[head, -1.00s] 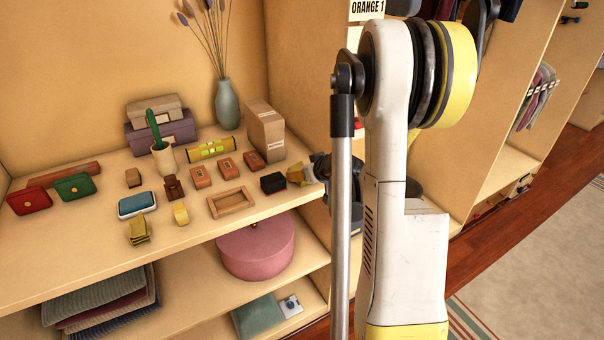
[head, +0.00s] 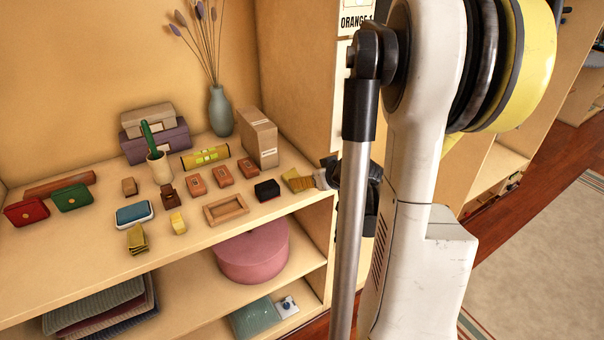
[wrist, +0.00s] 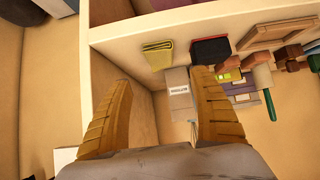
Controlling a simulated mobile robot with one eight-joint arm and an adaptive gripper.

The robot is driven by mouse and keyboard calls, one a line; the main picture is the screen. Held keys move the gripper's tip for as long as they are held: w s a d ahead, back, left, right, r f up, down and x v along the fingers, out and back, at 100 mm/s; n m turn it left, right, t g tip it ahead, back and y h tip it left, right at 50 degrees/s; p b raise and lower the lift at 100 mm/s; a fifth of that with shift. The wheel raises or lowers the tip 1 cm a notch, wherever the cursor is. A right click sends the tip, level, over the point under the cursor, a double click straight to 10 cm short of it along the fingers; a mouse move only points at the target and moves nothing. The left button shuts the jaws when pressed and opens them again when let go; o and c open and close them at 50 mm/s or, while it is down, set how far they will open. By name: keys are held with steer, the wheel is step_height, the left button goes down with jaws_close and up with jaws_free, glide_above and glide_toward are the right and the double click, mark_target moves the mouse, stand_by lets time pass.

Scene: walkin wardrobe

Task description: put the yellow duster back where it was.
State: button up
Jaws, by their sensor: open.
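A folded yellow cloth (wrist: 157,55), which looks like the duster, lies on the shelf board beside the black and red box (wrist: 210,50). In the head view, a yellow patch (head: 291,181) right of that box seems to be this cloth, partly merged with my fingers. My gripper (wrist: 165,82) is open, its ribbed tan fingers spread and empty. The cloth lies just beyond the fingertips, apart from them in the wrist view. In the head view my gripper (head: 318,177) is at the shelf's right end, largely hidden by my arm. Another folded yellow cloth (head: 137,239) lies at the front left.
The shelf (head: 80,272) is crowded: a wooden tray (head: 226,208), a blue-topped box (head: 135,213), a yellow block (head: 178,223), small brown boxes, a cardboard box (head: 258,138) and a vase (head: 221,110). An upright panel (head: 300,75) bounds its right side. A pink round box (head: 252,252) sits below.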

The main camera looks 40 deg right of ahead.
steer(key=s+a+r+n+g+y, duration=0.1)
steer(key=a+r, duration=0.3)
steer(key=a, duration=0.6)
steer(key=s+a+r+n+g+y, duration=0.1)
steer(key=a+r, duration=0.2)
steer(key=a, duration=0.8)
steer(key=s+a+r+g, duration=0.1)
steer(key=s+a+r, duration=0.1)
steer(key=s+a, duration=0.8)
steer(key=shift+a+r+n+y, duration=0.2)
steer(key=shift+a+n+y, duration=0.15)
steer(key=shift+a, duration=0.4)
